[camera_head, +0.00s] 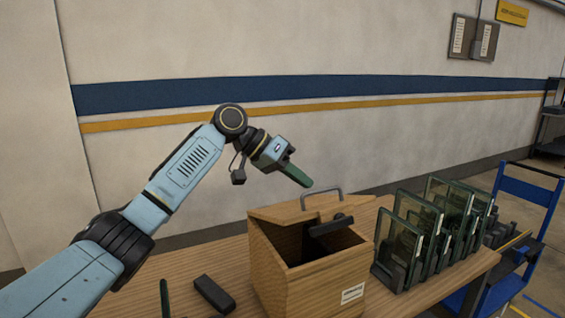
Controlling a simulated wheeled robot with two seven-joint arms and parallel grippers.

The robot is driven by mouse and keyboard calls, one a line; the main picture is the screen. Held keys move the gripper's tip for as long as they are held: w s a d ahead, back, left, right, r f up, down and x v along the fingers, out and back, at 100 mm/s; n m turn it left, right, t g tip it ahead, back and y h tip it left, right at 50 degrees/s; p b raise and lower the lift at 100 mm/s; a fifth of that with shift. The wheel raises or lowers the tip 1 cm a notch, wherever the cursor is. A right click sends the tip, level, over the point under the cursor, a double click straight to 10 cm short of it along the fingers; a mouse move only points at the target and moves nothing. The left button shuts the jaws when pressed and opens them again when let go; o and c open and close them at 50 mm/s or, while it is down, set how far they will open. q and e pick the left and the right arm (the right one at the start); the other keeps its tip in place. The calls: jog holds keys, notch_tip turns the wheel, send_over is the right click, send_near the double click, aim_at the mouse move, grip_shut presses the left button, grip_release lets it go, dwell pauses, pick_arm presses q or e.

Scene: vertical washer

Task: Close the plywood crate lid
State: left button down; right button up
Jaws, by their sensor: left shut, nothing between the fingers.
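The plywood crate (320,288) stands on the wooden table, with a white label on its front. Its top is open, and the dark inside shows with a black object (331,226) at the opening. The wooden lid (290,211) shows at the back of the opening, with a grey bar handle (321,191) on its upper edge; its exact angle is hard to tell. My left gripper (304,182) is shut and empty, its green fingers pointing down right, just above and left of the handle. I cannot tell whether they touch.
A rack of dark-framed glass panels (435,225) stands right of the crate. A blue cart (525,190) stands at right, and the wall is behind.

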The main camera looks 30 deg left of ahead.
pick_arm(q)
jog(key=shift+s+d+f+p, duration=0.15)
jog(key=shift+d+f, duration=0.3)
jog(key=shift+f, duration=0.35)
jog(key=shift+s+d+f+p, duration=0.1)
jog(key=shift+d+f, duration=0.3)
jog(key=shift+f, duration=0.35)
jog(key=shift+s+d+f+p, duration=0.15)
jog(key=shift+d+f, duration=0.3)
jog(key=shift+f, duration=0.35)
pick_arm(e)
jog(key=shift+r, duration=0.55)
pick_arm(q)
jog(key=shift+w, duration=0.1)
pick_arm(e)
jog(key=shift+a, duration=0.1)
